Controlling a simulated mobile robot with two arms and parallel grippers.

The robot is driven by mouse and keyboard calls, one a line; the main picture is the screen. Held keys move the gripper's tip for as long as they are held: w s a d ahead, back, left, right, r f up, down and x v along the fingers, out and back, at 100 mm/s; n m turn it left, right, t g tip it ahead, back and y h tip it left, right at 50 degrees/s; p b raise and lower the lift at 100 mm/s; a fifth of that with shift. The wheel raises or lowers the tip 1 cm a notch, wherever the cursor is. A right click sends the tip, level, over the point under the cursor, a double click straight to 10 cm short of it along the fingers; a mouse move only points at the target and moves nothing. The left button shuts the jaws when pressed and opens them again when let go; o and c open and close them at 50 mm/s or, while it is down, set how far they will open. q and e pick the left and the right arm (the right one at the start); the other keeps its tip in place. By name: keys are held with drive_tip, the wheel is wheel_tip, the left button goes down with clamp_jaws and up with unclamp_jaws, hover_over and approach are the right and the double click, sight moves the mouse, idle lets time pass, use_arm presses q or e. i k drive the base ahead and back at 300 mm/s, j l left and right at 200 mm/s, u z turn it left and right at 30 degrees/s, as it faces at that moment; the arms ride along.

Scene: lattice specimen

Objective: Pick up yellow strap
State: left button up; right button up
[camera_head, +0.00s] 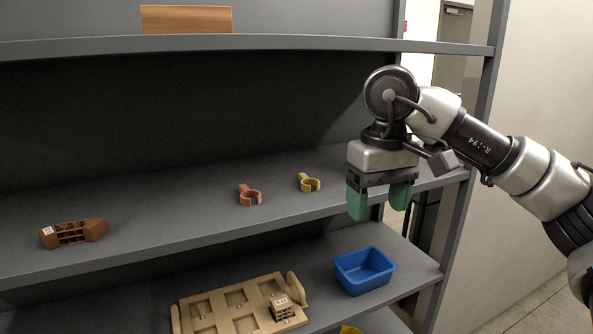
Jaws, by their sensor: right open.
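A yellow strap (309,183), a small open ring with a tab, lies on the middle shelf (180,213), right of an orange strap (249,196) of like shape. My right gripper (379,202) comes in from the right with its green fingertips pointing down. It is open and empty, at the front of the shelf, to the right of the yellow strap and apart from it. My left gripper is not in view.
A brown slotted block (73,233) sits at the shelf's left. Below are a blue bin (364,270), a tan tray (212,314) holding a small block (281,307), and a partly cut-off yellow thing (350,330). An upper shelf (270,42) and a right post (452,240) bound the space.

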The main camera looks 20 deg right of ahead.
sight(306, 183)
drive_tip(key=i, duration=0.95)
